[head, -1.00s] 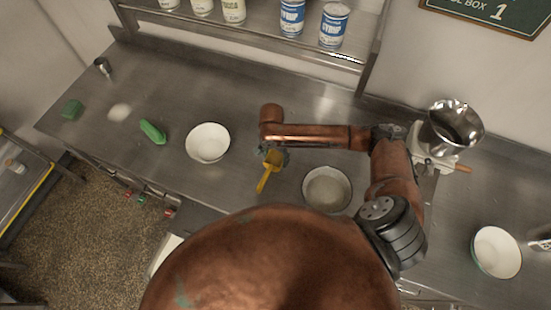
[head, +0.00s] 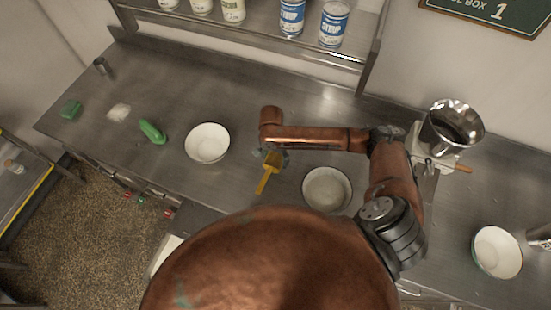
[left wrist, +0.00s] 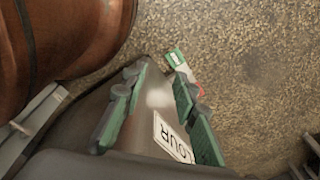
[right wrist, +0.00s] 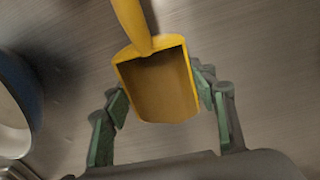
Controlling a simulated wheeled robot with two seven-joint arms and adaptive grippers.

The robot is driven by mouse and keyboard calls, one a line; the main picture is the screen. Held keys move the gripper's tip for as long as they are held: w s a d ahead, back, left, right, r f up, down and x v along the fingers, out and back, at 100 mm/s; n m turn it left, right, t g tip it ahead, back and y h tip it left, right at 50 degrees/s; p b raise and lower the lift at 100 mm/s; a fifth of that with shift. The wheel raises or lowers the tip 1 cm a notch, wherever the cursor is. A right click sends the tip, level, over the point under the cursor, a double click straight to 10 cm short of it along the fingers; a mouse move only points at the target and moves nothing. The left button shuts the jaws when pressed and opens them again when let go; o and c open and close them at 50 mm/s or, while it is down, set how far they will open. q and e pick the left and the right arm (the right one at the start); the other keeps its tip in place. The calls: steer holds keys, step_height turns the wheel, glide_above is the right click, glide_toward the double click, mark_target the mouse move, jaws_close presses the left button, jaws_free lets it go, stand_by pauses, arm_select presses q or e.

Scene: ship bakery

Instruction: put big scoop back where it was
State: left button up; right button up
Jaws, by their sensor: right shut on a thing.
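The big scoop is yellow, with a square, hollow head. It shows in the head view (head: 266,176), over the steel counter between two white bowls. In the right wrist view the scoop (right wrist: 158,85) hangs between my green fingers, its handle pointing up in the picture. The scoop's bowl looks empty. My right gripper (right wrist: 159,93) is shut on the sides of the scoop's head; in the head view it is mostly hidden under my arm. My left gripper (left wrist: 158,88) is open and empty, its fingers apart above a dark surface with a flour label (left wrist: 172,138).
A white bowl (head: 207,143) stands left of the scoop and a bowl with pale contents (head: 327,188) right of it. A green object (head: 152,131), a pale patch (head: 119,112) and a green block (head: 70,110) lie farther left. A scale with a metal pan (head: 452,126) stands right.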

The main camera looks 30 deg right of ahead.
steer(key=shift+f, duration=0.1)
steer(key=o, duration=1.5)
